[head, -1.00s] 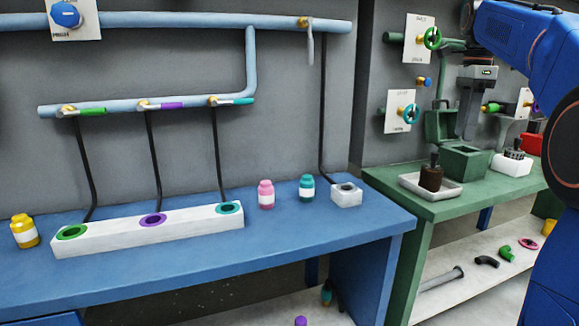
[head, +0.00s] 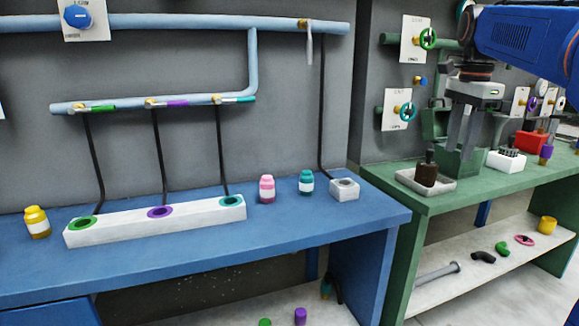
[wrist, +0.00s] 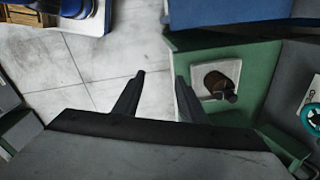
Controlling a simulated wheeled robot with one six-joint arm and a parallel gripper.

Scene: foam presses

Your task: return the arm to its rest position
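My arm (head: 520,38) reaches in from the upper right in the head view, with its blue link roughly level. My gripper (head: 463,142) hangs from it, pointing down, in front of the green bench's back part. In the wrist view my gripper (wrist: 159,77) has its two dark fingers apart, with only floor and bench edge visible between and beyond them. It holds nothing that I can see.
The green bench (head: 425,205) carries a white tray (head: 449,186) with a brown jar (head: 427,174), a white block (head: 507,161) and a red box (head: 530,142). The blue bench (head: 270,232) stands left, with bottles and a white socket strip (head: 115,235).

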